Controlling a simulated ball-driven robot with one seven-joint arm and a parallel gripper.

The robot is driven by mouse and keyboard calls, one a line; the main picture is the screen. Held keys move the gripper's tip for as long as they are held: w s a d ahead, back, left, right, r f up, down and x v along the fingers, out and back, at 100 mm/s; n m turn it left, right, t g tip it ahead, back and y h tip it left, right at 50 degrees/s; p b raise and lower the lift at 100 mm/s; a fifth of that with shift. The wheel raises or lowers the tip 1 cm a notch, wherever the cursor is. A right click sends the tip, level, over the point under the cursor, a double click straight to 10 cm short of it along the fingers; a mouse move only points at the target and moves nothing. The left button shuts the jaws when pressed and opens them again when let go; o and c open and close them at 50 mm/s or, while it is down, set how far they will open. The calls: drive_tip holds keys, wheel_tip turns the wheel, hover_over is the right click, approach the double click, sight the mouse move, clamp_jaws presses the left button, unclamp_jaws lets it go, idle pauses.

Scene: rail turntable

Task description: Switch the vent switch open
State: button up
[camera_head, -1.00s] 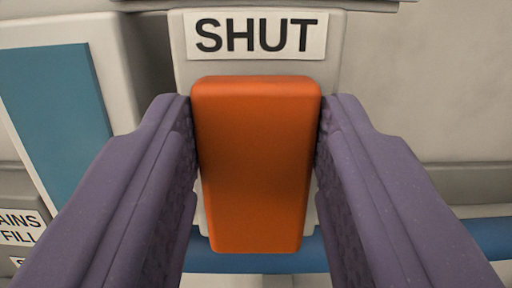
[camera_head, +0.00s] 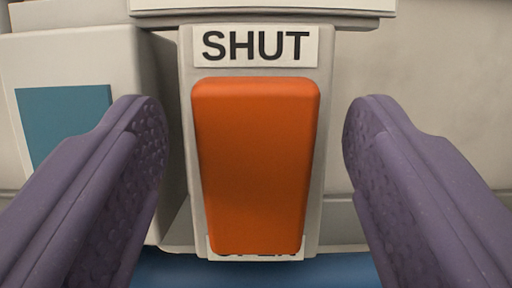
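The vent switch shows as an orange rocker or lever (camera_head: 255,165) on a pale grey mounting plate (camera_head: 187,150). A white label reading SHUT (camera_head: 256,46) is above it. A second label (camera_head: 285,254) is mostly hidden behind the orange part's lower end; only slivers of its letters show. My gripper (camera_head: 255,135) has its two purple fingers apart, one on each side of the orange part. There is a clear gap between each finger and the orange part, and nothing is held.
A grey box with a blue-green panel (camera_head: 65,120) stands to the left, behind my left finger. A pale ledge (camera_head: 262,14) runs above the SHUT label. A blue band (camera_head: 255,270) runs below. The wall at right (camera_head: 440,90) is bare.

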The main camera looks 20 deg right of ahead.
drive_tip(key=shift+s, duration=0.1)
drive_tip(key=b+v, duration=0.3)
drive_tip(key=v, duration=0.4)
drive_tip(key=shift+s+f, duration=0.15)
drive_tip(key=shift+s, duration=0.1)
drive_tip(key=shift+a, duration=0.1)
